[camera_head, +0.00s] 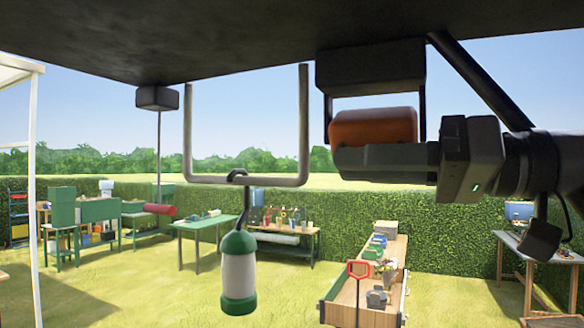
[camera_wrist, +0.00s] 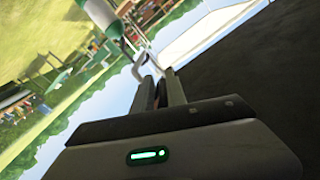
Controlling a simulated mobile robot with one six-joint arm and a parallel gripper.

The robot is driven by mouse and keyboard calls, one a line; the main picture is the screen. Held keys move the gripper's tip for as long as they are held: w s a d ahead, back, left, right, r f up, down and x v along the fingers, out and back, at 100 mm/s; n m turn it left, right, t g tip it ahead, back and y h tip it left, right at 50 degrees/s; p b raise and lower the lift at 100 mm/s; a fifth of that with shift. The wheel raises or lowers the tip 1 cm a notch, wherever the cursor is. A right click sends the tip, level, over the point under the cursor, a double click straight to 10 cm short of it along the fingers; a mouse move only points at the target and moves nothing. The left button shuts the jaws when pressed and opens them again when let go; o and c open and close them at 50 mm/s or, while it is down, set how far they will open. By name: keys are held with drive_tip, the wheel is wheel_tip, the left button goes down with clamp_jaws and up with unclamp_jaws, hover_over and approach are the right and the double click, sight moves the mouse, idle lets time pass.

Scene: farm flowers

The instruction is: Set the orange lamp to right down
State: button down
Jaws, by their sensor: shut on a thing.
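The orange lamp (camera_head: 374,126) is a rounded orange block under a black box on the dark ceiling, between two thin black side arms. Its top edge looks about level. My gripper (camera_head: 345,160) comes in from the right, its fingers along the lamp's lower side and covering that part. In the wrist view the two fingers (camera_wrist: 162,92) are close together with a narrow dark reddish strip between them. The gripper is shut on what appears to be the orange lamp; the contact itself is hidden.
A green and white lantern (camera_head: 238,272) hangs left of my gripper by a hook from a grey U-shaped bar (camera_head: 303,125). A black box (camera_head: 157,98) with a cord hangs further left. Tables, a long planter (camera_head: 340,300) and a hedge are below and beyond. Air under the lamp is clear.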

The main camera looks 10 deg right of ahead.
drive_tip(key=shift+s+a+r, duration=0.15)
drive_tip(key=shift+s+r, duration=0.05)
drive_tip(key=shift+r, duration=0.25)
drive_tip(key=c, duration=1.5)
unclamp_jaws()
drive_tip(key=shift+f, duration=0.15)
drive_tip(key=shift+s+d+f, duration=0.1)
drive_tip(key=shift+d, duration=0.35)
drive_tip(key=b+v, duration=0.7)
drive_tip(key=v, duration=0.9)
drive_tip(key=shift+s+d, duration=0.15)
drive_tip(key=shift+d, duration=0.15)
